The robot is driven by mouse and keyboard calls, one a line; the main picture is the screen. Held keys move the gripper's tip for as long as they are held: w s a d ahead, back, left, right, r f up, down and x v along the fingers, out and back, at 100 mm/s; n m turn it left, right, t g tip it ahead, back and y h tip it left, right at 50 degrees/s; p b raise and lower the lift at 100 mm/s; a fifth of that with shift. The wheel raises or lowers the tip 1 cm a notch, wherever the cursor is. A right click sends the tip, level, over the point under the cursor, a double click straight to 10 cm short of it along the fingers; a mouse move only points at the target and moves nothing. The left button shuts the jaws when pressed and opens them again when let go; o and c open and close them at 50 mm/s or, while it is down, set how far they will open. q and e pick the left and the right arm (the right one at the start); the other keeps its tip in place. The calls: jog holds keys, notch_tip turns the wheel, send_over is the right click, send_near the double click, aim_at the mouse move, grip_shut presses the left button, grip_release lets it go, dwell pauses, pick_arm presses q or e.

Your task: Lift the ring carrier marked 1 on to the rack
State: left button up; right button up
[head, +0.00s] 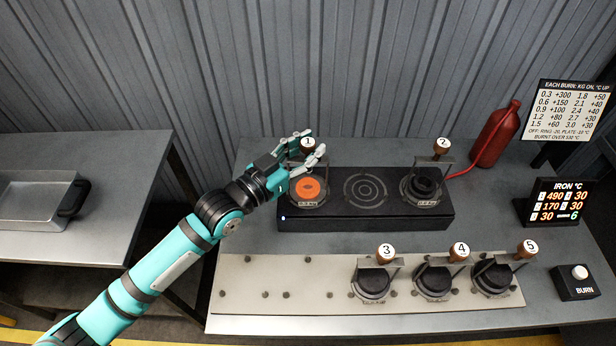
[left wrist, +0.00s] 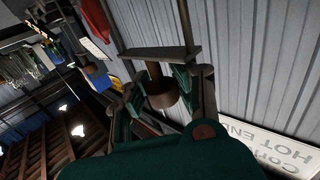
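The ring carrier marked 1 (head: 308,202) sits on the left plate of the black heater (head: 365,213). Its ring glows orange, and its brown knob with the white 1 (head: 307,142) stands above it. My left gripper (head: 310,148) has a finger on each side of this knob, close against it. The left wrist view shows the brown knob (left wrist: 163,92) hanging between the pads, with the carrier's bar beside it; it looks gripped. The rack (head: 290,307) is the pale plate with pegs at the front. My right gripper is not in view.
Carrier 2 (head: 426,189) stands on the heater's right plate; its middle plate is bare. Carriers 3 (head: 373,284), 4 (head: 433,282) and 5 (head: 492,277) fill the rack's right side; its left side is free. A red cylinder (head: 494,135) stands behind right.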

pick_arm(q)
grip_shut()
jog(key=shift+r, duration=0.1)
dwell(0.5)
